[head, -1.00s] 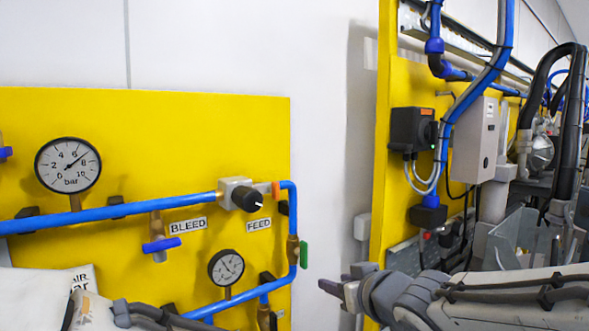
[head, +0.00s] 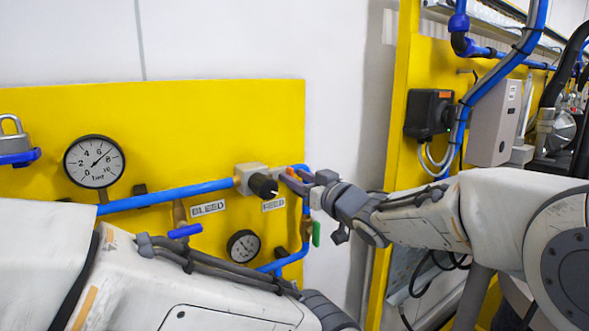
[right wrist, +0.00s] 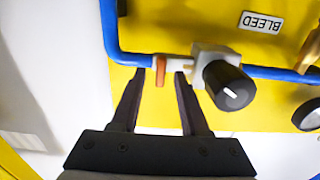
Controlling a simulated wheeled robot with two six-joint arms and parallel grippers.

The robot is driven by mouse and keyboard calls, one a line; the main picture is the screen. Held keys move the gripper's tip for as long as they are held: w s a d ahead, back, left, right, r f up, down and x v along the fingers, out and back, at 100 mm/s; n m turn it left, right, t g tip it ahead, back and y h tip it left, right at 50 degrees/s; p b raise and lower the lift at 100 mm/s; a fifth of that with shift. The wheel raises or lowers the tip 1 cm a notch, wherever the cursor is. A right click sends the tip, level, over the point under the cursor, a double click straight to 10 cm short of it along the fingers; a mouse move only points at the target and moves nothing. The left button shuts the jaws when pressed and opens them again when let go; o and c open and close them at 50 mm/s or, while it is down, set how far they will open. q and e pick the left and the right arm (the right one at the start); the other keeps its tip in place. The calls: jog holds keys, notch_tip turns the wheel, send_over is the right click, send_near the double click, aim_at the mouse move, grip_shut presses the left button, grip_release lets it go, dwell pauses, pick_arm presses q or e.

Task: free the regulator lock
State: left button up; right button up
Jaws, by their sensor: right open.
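The regulator is a pale metal block (head: 251,177) with a black knob (head: 264,186) on the blue pipe, above the FEED label. In the right wrist view its knob (right wrist: 229,85) has a white mark. A small orange tab (right wrist: 160,70) sits on the pipe beside the block; I take it to be the lock. My right gripper (head: 300,182) is at the regulator's right side. In the right wrist view the right gripper (right wrist: 159,74) is open, its fingertips on either side of the tab with gaps visible. My left arm crosses the lower left; its gripper is out of view.
A large gauge (head: 94,162), a small gauge (head: 243,246), a blue bleed handle (head: 185,231) and a green handle (head: 316,233) are on the yellow panel (head: 200,110). A padlock (head: 12,135) hangs at far left. A second yellow panel with cables stands at right.

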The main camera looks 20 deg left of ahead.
jog(key=shift+w+a, duration=0.3)
jog(key=shift+a, duration=0.15)
jog(key=shift+c, duration=0.3)
grip_shut()
jog(key=shift+s+a+f+n+b, duration=0.15)
jog(key=shift+n+b, duration=2.75)
jog(key=shift+n, duration=1.6)
jog(key=shift+d+f+n+b, duration=0.1)
jog(key=shift+n+b, duration=2.8)
jog(key=shift+n, duration=1.6)
